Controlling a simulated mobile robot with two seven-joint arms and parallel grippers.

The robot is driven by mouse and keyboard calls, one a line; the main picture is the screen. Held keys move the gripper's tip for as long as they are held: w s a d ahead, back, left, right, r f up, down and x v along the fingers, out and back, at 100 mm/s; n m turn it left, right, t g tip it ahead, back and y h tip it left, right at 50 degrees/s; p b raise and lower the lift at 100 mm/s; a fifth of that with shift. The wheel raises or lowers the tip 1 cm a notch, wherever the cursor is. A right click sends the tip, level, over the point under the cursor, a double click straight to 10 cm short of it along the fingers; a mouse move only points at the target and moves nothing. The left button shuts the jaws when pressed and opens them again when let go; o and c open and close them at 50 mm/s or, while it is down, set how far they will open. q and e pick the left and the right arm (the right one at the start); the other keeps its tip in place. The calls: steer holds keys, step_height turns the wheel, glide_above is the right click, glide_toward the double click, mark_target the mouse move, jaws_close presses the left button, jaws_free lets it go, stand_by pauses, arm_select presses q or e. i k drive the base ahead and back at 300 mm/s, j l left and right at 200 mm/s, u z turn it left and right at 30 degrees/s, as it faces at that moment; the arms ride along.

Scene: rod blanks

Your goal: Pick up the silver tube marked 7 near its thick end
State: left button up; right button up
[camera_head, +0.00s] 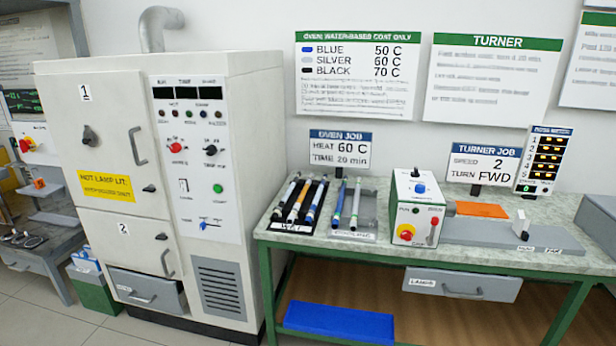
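Several slim tubes lie side by side in a dark tray (279,224) labelled WET, at the left end of the bench. They show pale, dark, orange and blue parts. In the grey tray (371,222) to its right lie a bluish tube (339,203) and a pale tube with a green end (355,206). The tubes are too small for me to read any number. I cannot tell which is the silver tube marked 7 or which end is thick. Neither of my grippers is in view.
A tall white oven (215,150) with shut doors stands left of the green-legged bench (440,262). A white control box (418,205) and the grey turner (495,232) stand right of the trays. Job signs (340,150) stand behind. A blue bin (338,322) lies below.

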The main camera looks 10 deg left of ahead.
mark_target(291, 218)
steer(key=i+l+u, duration=0.15)
steer(key=l, duration=0.25)
steer(key=i+l+u, duration=0.2)
steer(key=l, duration=0.25)
steer(key=i+l+u, duration=0.15)
steer(key=l, duration=0.3)
steer(key=l+u, duration=0.15)
steer(key=l, duration=0.3)
steer(key=i+l+u, duration=0.15)
steer(key=l, duration=0.3)
steer(key=k, duration=0.05)
